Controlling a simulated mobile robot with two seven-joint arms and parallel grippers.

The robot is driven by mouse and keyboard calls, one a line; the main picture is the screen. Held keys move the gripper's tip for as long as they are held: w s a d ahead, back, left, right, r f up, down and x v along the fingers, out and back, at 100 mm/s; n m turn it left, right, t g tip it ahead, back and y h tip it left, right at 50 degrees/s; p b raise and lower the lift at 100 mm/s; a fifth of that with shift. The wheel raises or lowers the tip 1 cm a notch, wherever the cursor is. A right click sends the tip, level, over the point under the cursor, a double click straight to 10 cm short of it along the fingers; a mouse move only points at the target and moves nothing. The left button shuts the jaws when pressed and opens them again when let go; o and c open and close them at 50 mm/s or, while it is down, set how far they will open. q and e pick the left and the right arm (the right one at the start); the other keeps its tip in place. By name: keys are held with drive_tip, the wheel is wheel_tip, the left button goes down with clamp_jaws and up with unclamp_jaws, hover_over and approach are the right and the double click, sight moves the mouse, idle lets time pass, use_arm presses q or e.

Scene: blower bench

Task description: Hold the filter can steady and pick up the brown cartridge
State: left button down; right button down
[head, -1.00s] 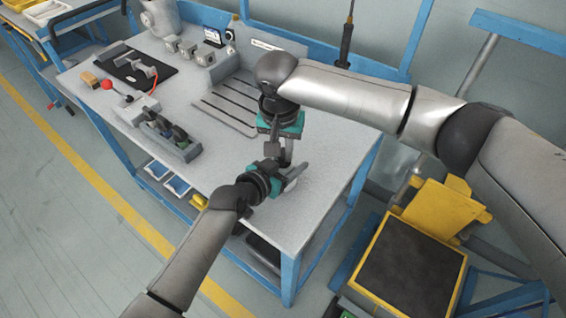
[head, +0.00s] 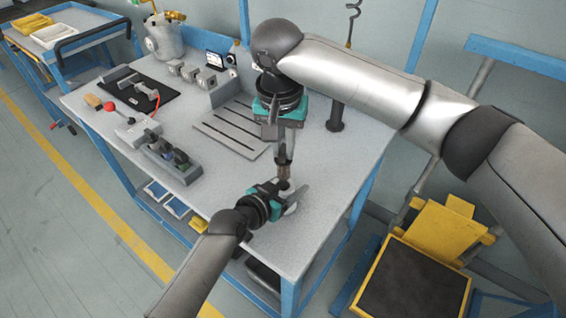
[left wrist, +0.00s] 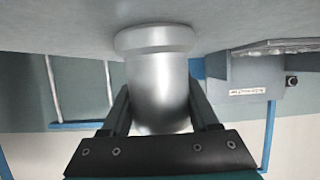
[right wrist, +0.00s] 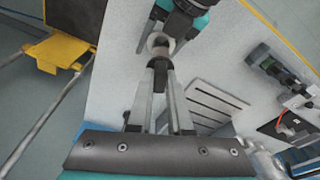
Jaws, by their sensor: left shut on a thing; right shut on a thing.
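The silver filter can (left wrist: 158,85) fills the middle of the left wrist view, between both fingers of my left gripper (left wrist: 162,108). In the head view the can (head: 291,208) stands near the bench's front right corner, partly hidden by my left gripper (head: 282,198), which is shut on it. My right gripper (head: 283,143) is above the can and shut on the cartridge's dark upper part. The cartridge (head: 284,171) hangs upright, its brown lower part showing over the can. In the right wrist view the cartridge (right wrist: 161,68) lines up with the can's mouth; whether its lower end is still inside is unclear.
A slotted plate (head: 231,128) and a grey holder with dark parts (head: 168,152) lie left on the bench. A black tool (head: 336,117) is behind my right gripper. A yellow-framed platform (head: 415,280) stands at the right. The bench (head: 215,185) is clear left of the can.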

drive_tip(key=shift+r, duration=0.95)
use_arm(q)
drive_tip(key=shift+c, duration=0.3)
unclamp_jaws()
drive_tip(key=shift+s, duration=0.1)
